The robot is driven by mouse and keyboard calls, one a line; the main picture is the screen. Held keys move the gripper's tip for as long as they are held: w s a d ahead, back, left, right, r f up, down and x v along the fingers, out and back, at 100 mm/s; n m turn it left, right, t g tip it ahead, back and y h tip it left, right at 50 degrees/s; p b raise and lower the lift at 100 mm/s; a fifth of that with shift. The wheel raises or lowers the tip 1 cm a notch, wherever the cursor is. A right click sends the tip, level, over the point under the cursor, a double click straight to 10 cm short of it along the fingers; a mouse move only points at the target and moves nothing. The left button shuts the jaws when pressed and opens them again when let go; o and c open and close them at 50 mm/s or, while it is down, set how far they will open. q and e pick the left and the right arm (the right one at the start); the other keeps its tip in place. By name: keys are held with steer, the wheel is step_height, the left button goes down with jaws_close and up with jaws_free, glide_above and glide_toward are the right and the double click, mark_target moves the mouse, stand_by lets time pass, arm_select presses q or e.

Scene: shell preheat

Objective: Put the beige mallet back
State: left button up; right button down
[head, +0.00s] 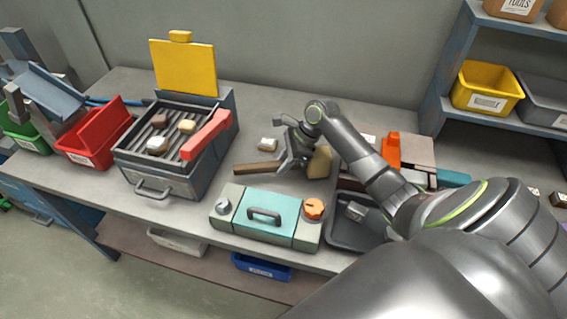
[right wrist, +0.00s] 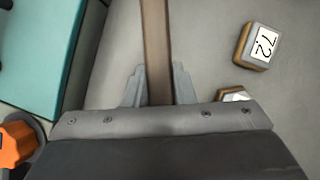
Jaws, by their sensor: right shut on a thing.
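The beige mallet has a beige block head (head: 320,162) and a brown wooden handle (head: 257,169). In the head view it lies across my right gripper (head: 289,160), low over the bench, with the handle pointing left. My right gripper is shut on the handle, close to the head. In the right wrist view the handle (right wrist: 155,45) runs up between the two grey fingers (right wrist: 157,88). The mallet head is hidden there. I cannot tell whether the mallet touches the bench. My left gripper is not in view.
A teal case (head: 265,217) with an orange knob stands in front. A grill (head: 160,150) with a yellow lid stands left, beside a red bin (head: 92,145). A dark tray (head: 345,233) and an orange tool (head: 391,150) lie right. A block marked 7.2 (right wrist: 257,46) lies nearby.

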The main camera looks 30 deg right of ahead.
steer(key=shift+f, duration=0.45)
stand_by(0.4)
steer(key=c, duration=1.1)
jaws_free()
steer(key=v, duration=1.7)
steer(key=shift+r, duration=0.15)
